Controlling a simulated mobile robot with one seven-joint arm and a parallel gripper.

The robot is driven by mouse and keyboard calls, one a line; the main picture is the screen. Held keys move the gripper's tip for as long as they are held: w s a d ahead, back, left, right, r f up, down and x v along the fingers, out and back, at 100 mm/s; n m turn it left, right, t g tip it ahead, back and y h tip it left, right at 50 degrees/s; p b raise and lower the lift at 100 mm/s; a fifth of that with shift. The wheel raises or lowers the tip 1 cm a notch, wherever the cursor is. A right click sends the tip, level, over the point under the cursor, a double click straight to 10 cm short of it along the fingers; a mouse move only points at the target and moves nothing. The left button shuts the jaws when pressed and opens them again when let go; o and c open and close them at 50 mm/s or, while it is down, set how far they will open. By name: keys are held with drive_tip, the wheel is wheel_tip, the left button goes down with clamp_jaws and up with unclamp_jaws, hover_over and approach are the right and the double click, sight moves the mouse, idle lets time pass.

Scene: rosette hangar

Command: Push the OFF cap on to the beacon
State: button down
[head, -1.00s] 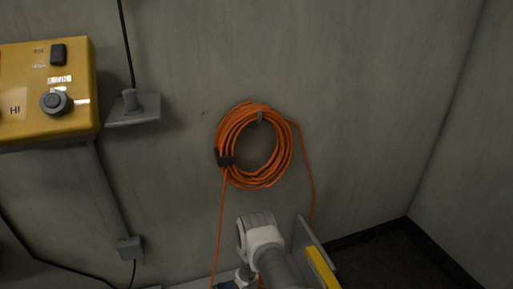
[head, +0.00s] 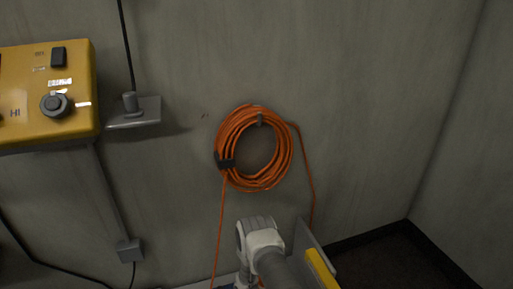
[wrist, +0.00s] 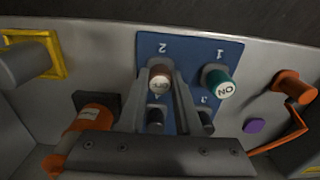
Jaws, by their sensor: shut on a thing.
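The OFF cap (wrist: 160,82) is a brownish-red round cap with a pale end lettered OFF, upside down in the wrist view. My gripper (wrist: 164,76) is shut on it, one finger on each side. The cap is in front of a blue panel (wrist: 189,52) marked with numbers, near the 2; I cannot tell whether it touches the panel. A green ON cap (wrist: 217,82) stands near the 1, to the right of my gripper. I cannot make out which thing is the beacon. In the head view my gripper's fingertips and the cap are hidden.
Dark pegs (wrist: 206,122) stand close to my fingers. Orange fittings stand left (wrist: 92,118) and right (wrist: 292,86) of the panel. A grey cylinder (wrist: 22,64) is at far left. A yellow control box (head: 45,105) and an orange cable coil (head: 229,142) are on the wall.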

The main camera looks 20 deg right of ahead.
idle(0.4)
drive_tip(key=shift+r+p, duration=1.9)
drive_tip(key=shift+r, duration=1.1)
drive_tip(key=w+d+r, duration=1)
drive_tip(key=r, duration=0.1)
drive_tip(key=shift+s+d+f, duration=0.1)
drive_tip(key=shift+s+f, duration=0.05)
drive_tip(key=shift+f, duration=1.3)
drive_tip(key=shift+s+f, duration=0.1)
drive_tip(key=shift+f, duration=1.35)
drive_tip(key=shift+b, duration=0.9)
drive_tip(key=shift+f+b, duration=0.5)
drive_tip(key=shift+b, duration=0.35)
